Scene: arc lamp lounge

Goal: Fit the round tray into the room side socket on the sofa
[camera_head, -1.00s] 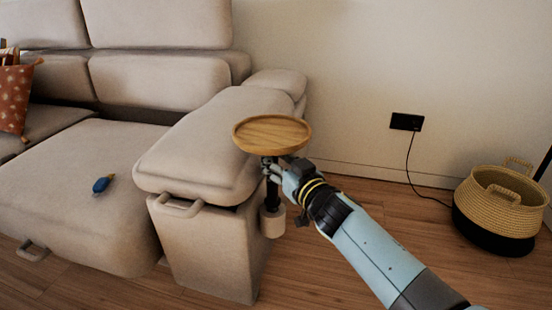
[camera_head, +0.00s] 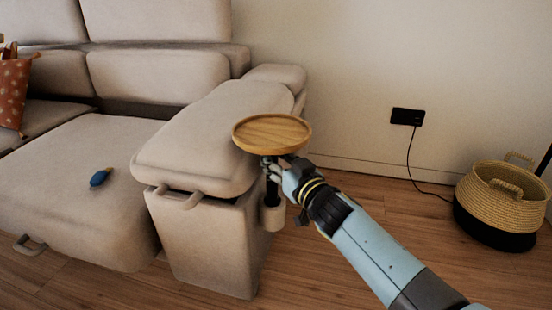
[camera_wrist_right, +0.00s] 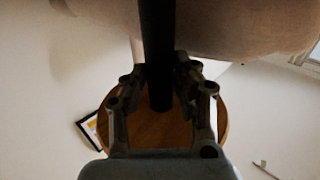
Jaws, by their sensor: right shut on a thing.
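The round wooden tray (camera_head: 272,132) is level on top of a black post (camera_head: 271,192). My right gripper (camera_head: 274,170) is shut on this post just below the tray. In the right wrist view the post (camera_wrist_right: 157,35) runs between the fingers, with the tray's wooden disc (camera_wrist_right: 152,130) behind them. The socket (camera_head: 272,217), a beige cup, is on the side of the sofa's arm (camera_head: 205,240) that faces the room. The post's lower end meets the cup's top in the picture; I cannot tell whether it is inside. My left gripper is not in view.
The sofa (camera_head: 70,205) fills the left, with a fabric handle (camera_head: 180,198) on its arm and a small blue object (camera_head: 101,178) on the seat. A woven basket (camera_head: 500,205) stands at the right near a wall outlet (camera_head: 407,117) with a cable. The floor between is clear.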

